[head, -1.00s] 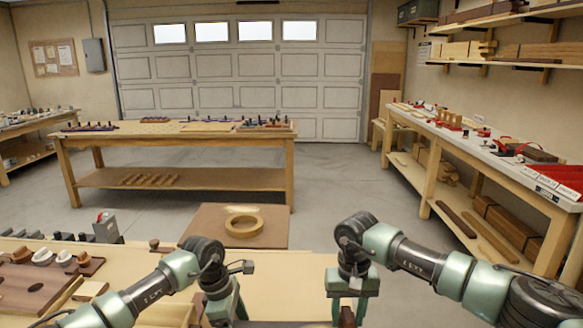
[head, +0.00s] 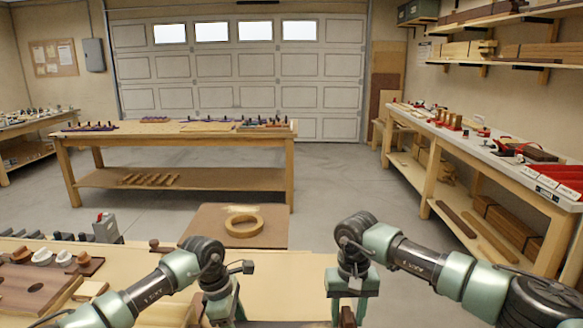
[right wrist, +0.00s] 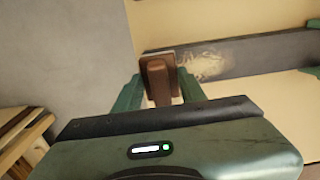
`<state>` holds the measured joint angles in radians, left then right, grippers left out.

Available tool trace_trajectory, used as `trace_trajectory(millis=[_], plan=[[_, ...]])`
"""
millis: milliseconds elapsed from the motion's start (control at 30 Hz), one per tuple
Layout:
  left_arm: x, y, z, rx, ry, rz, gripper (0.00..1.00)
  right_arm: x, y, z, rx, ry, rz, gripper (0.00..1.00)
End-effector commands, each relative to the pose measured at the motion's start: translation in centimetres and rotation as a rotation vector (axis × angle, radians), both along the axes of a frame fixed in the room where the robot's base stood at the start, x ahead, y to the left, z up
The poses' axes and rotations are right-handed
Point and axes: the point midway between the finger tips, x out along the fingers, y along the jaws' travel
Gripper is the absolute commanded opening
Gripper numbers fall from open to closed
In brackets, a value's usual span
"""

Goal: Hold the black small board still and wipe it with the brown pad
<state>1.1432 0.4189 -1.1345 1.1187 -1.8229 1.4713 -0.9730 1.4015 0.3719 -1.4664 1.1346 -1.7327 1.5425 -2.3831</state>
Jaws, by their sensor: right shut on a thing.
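My right gripper (head: 347,316) is at the bottom of the head view, shut on the brown pad (head: 347,314). In the right wrist view the pad (right wrist: 158,82) sits between the two green fingers, beside a pale smudge (right wrist: 207,65) on the black small board (right wrist: 272,56). The board looks dark grey here; I cannot tell whether the pad touches it. My left gripper (head: 222,316) is left of the right one, its fingertips cut off by the lower edge. Green finger parts (right wrist: 314,24) show at the board's far right end; their grip is unclear.
The pale bench top (head: 285,285) lies under both arms. A wooden tray with cups (head: 62,262) and small dark blocks stand at the left. A brown panel with a wooden ring (head: 244,227) is beyond the bench. Other workbenches stand farther off.

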Motion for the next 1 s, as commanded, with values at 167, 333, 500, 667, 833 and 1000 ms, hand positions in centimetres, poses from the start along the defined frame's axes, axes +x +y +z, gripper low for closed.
trace_trajectory(millis=[167,333,500,667,833,1000], plan=[[0.03,-0.04,0.08,-0.002,-0.001,0.0,0.19,0.0,0.01,-0.04,0.0,0.0,0.0,0.0],[0.02,-0.04,0.07,-0.001,-0.001,0.0,0.19,0.0,0.02,-0.26,0.0,0.0,0.0,0.0],[0.02,-0.04,0.06,-0.001,-0.001,0.0,0.19,0.0,0.02,-0.51,0.0,0.0,0.0,0.0],[0.01,-0.03,0.06,-0.001,-0.001,-0.001,0.19,0.0,0.02,-0.73,0.0,0.0,0.0,0.0],[0.01,-0.03,0.05,-0.001,0.0,-0.001,0.19,0.01,0.02,-0.79,0.0,0.0,0.0,0.0],[0.01,-0.03,0.04,-0.001,0.0,-0.001,0.19,0.0,0.02,-0.79,0.0,0.0,0.0,0.0]])
